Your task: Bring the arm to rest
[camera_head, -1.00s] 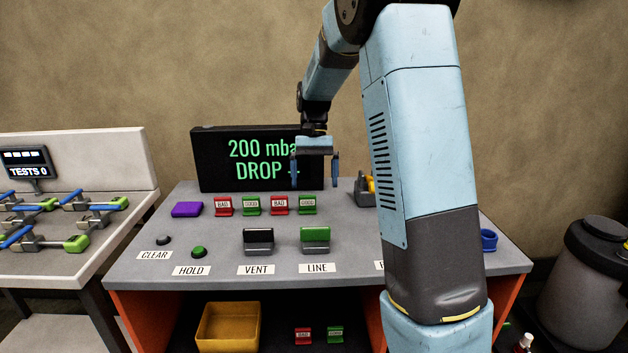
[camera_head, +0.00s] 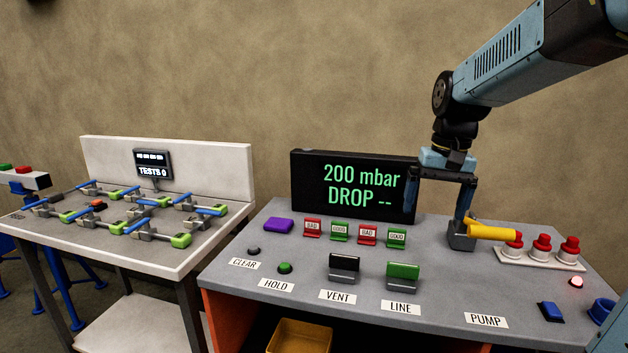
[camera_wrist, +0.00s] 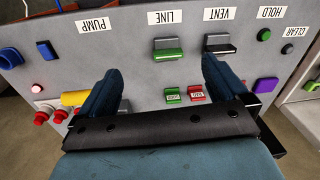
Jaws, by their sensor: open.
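My gripper (camera_head: 438,198) is open and empty, its two fingers hanging over the back of the grey test bench (camera_head: 330,300). In the head view it stands in front of the right part of the black display (camera_head: 352,215), which reads "200 mbar DROP --". In the wrist view the two blue fingers of my gripper (camera_wrist: 158,90) are spread wide with nothing between them. The right finger overlaps a grey block with a yellow handle (camera_head: 490,231) in the head view; whether they touch is unclear. My arm reaches in from the upper right.
On the bench are a black VENT lever (camera_head: 344,267), a green LINE lever (camera_head: 403,274), several red and green tags, a purple block (camera_head: 278,225) and red-topped knobs (camera_head: 541,243). A yellow bin (camera_head: 300,337) sits below. A jig table (camera_head: 165,255) stands left.

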